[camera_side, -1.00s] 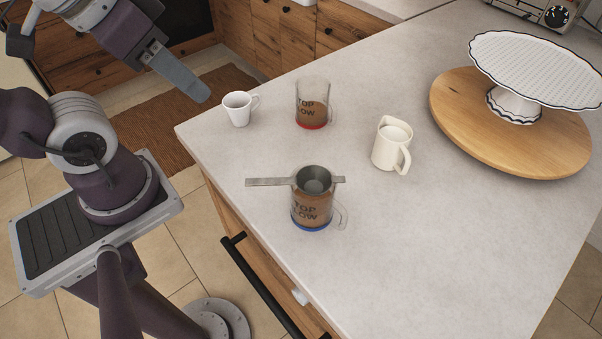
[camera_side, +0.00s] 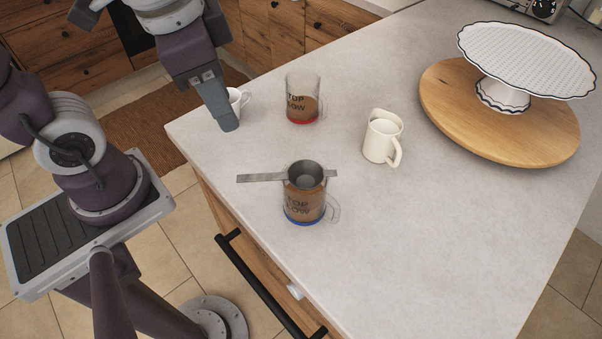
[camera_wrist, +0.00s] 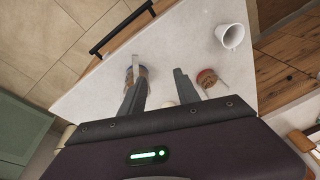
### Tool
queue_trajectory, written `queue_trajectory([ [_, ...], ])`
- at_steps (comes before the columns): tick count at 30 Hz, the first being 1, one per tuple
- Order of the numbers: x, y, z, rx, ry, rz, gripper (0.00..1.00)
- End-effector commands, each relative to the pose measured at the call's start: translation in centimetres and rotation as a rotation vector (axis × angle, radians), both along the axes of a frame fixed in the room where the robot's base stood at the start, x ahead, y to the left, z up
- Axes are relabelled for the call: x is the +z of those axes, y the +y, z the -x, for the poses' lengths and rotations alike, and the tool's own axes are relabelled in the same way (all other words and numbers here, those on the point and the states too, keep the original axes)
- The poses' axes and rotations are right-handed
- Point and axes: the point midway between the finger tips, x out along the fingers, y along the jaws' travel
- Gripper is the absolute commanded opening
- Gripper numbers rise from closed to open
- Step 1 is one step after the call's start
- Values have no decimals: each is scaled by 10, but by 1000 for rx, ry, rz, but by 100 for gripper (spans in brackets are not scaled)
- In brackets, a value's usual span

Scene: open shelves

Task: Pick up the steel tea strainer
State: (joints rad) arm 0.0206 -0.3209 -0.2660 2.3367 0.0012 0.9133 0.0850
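The steel tea strainer (camera_side: 305,176) rests on the rim of a glass mug (camera_side: 304,205) with a blue base. Its flat handle (camera_side: 259,178) sticks out to the left, past the mug. In the wrist view the strainer's handle (camera_wrist: 136,64) shows near the left fingertip, and the bowl is mostly hidden. My gripper (camera_side: 228,124) is above the counter's left part, in front of the small white cup, up and left of the strainer and apart from it. The wrist view shows its fingers (camera_wrist: 158,75) spread with nothing held between them.
A red-based glass mug (camera_side: 302,98), a small white cup (camera_side: 238,100) and a cream pitcher (camera_side: 380,142) stand behind the strainer. A white cake stand (camera_side: 503,92) sits on a round wooden board (camera_side: 450,117) at right. The counter's front right is clear.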

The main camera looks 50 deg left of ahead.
Motion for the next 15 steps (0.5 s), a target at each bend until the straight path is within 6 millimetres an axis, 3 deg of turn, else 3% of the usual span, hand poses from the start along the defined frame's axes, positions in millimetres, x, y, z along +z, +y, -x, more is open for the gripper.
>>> queue_trajectory([
  [3, -23, -35, -6, -184, 145, -14, 38],
  [6, -34, -52, -6, -267, 207, -9, 38],
  [15, -76, -56, -10, -290, 227, -6, 38],
])
